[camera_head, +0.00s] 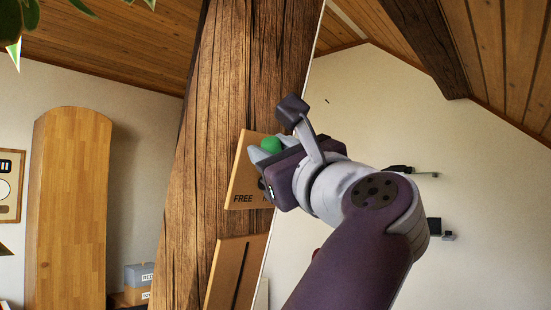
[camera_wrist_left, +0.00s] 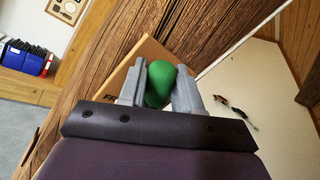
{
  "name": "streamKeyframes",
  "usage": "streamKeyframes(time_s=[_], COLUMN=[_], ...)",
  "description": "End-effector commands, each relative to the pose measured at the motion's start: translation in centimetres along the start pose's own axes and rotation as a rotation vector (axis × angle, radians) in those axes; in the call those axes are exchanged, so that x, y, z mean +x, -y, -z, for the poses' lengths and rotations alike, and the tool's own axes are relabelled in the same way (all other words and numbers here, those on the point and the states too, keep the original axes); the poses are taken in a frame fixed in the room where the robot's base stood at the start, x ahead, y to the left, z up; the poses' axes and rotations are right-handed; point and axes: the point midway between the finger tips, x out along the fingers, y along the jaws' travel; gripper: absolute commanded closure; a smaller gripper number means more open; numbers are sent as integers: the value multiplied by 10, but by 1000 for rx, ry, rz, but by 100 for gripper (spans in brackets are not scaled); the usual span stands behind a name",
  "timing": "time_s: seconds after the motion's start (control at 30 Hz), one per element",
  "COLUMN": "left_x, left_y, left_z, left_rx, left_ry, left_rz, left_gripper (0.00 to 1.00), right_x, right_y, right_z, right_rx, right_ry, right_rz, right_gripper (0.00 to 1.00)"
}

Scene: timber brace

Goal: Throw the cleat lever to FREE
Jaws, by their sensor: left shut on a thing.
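The cleat lever's green knob (camera_head: 271,145) shows in front of a light wooden board (camera_head: 238,182) on the dark timber post. The board reads FREE at its lower left; the lettering to the right of that is mostly hidden by my gripper. My left gripper (camera_head: 264,153) is shut on the green knob. In the left wrist view the green knob (camera_wrist_left: 161,78) sits between the two grey fingers of the gripper (camera_wrist_left: 160,92). The rest of the lever is hidden, so its exact setting cannot be told. My right gripper is not in view.
The timber post (camera_head: 215,90) rises at a slant behind the board. A second wooden board (camera_head: 229,276) with a dark slot is lower on the post. A tall wooden cabinet (camera_head: 72,200) and labelled boxes (camera_head: 139,275) stand at left. Small dark items hang on the right wall.

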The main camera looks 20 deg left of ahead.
Motion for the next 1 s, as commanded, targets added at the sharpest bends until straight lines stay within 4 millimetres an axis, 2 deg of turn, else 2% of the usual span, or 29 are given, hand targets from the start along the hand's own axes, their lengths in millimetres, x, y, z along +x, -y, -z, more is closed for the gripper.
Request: streamKeyframes(time_s=[0.33,0.37,0.4,0.67,0.77,0.87,1.0], left_x=[0,0,0,-1,-8,-24,-57], left_y=[0,0,0,0,0,-1,-1], left_z=[1,1,1,1,2,4,5], left_rx=[-4,-4,-4,-3,-4,-5,-6], left_ry=[0,0,0,0,-1,-2,-3], left_rz=[-1,-1,-1,0,2,4,6], left_gripper=[100,63,61,61,61,61,61], right_x=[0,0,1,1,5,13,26], right_y=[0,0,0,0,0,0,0], right_z=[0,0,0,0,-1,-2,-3], right_rx=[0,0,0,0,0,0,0], right_ry=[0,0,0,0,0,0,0], right_rz=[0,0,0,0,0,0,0], right_gripper=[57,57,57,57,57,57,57])
